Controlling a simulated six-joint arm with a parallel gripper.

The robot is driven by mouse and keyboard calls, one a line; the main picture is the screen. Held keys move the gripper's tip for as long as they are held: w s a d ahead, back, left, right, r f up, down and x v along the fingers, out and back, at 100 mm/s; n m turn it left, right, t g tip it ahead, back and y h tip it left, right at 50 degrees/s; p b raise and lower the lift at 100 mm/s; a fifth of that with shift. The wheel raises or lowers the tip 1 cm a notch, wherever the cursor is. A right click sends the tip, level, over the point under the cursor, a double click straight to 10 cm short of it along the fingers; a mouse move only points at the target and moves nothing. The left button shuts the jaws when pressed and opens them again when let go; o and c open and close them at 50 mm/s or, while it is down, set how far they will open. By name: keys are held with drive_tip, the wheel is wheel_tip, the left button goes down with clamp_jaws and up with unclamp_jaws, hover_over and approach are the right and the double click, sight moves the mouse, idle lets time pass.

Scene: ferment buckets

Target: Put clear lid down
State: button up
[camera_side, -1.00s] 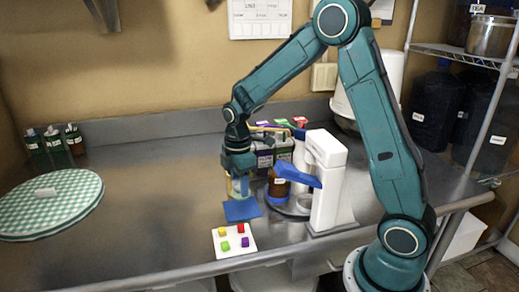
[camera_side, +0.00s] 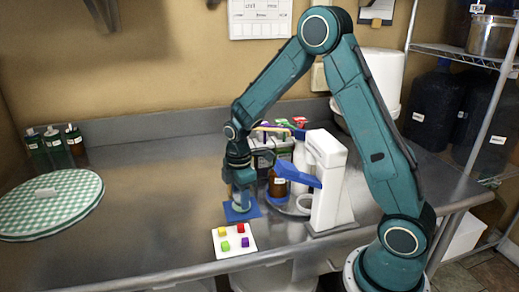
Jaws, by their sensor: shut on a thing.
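My gripper (camera_side: 240,187) points straight down over the blue square mat (camera_side: 244,216). It is shut on the clear lid (camera_side: 241,201), a small pale see-through thing just below the fingers. The lid is low over the middle of the mat. I cannot tell whether it touches the mat. The fingers hide part of the lid, and its edges are too small to make out.
A white tile with coloured cubes (camera_side: 234,241) lies in front of the mat. A white stand with a blue arm (camera_side: 330,190) and a brown bottle (camera_side: 277,184) are close on the right. A green checked round cloth (camera_side: 50,205) lies at left. The counter between is clear.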

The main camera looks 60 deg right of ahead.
drive_tip(key=shift+f, duration=0.15)
drive_tip(key=o, duration=1)
drive_tip(key=shift+c, duration=0.2)
wheel_tip(320, 180, up, 12)
drive_tip(key=shift+r, duration=0.2)
drive_tip(key=shift+s+r, duration=0.1)
